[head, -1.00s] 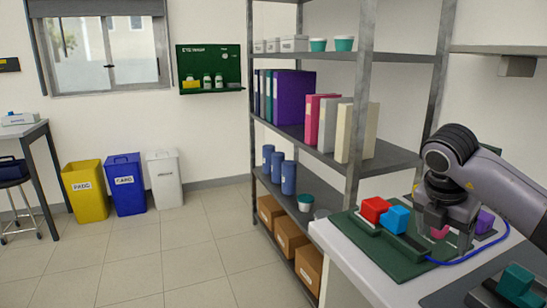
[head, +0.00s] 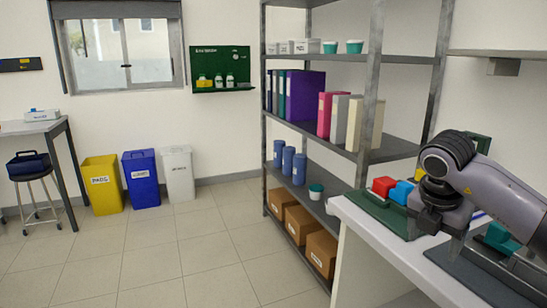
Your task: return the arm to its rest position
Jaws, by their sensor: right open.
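My right arm comes in from the right. Its gripper (head: 438,226) points down over the front part of the bench, beside the green mat (head: 384,215). The fingers are small and dark here, with nothing visible held between them. A red block (head: 383,186) and a blue block (head: 401,193) sit on the mat, just left of and behind the wrist. The wrist hides the rest of the mat. My left gripper is not in view.
A teal block (head: 501,237) sits on a dark tray (head: 458,267) at the right of the bench (head: 372,229). A metal shelf rack (head: 397,148) stands close behind. The floor (head: 190,255) at the left is clear; yellow, blue and white bins stand by the wall.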

